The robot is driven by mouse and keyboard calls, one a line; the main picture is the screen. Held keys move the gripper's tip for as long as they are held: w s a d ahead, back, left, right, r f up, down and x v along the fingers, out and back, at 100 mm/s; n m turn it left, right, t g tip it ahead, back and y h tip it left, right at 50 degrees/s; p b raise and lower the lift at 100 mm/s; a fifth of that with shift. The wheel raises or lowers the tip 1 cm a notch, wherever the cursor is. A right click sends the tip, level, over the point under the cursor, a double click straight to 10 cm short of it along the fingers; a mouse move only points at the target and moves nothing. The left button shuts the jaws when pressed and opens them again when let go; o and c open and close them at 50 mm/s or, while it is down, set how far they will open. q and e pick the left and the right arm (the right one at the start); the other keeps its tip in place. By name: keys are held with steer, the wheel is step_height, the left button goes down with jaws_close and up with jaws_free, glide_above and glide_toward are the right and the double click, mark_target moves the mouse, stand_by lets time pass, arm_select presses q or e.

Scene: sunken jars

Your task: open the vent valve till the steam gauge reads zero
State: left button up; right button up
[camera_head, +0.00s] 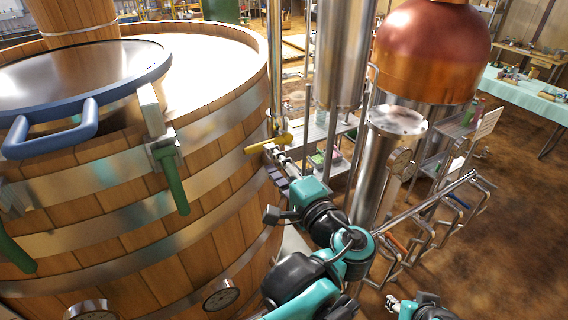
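A yellow lever handle (262,146), which I take for the vent valve, sits on a vertical metal pipe beside the wooden vat. It lies nearly level, tilted up to the right. My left gripper (271,160) is just below the handle, with its fingers apart; I cannot tell whether one touches it. A round gauge (400,160) is on the steel column to the right. Two more dials, one at the vat's lower side (221,295) and one at the bottom edge (92,310), also show. I cannot read any needle. Part of my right arm (422,306) shows at the bottom; its fingers are unclear.
The large wooden vat (215,215) fills the left, with a blue-handled lid (85,75) and green clamp handles (176,185). A copper vessel (430,50) stands at back right. A metal rack with hanging hooks (430,210) is right of my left arm. Brown floor lies open at right.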

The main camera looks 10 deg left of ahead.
mark_target(261, 149)
arm_select(q)
steer(key=x, duration=0.4)
steer(key=shift+a, duration=0.1)
steer(key=shift+w+a, duration=0.1)
steer(key=shift+w, duration=0.1)
steer(key=shift+b+x, duration=0.3)
steer(key=shift+x, duration=0.8)
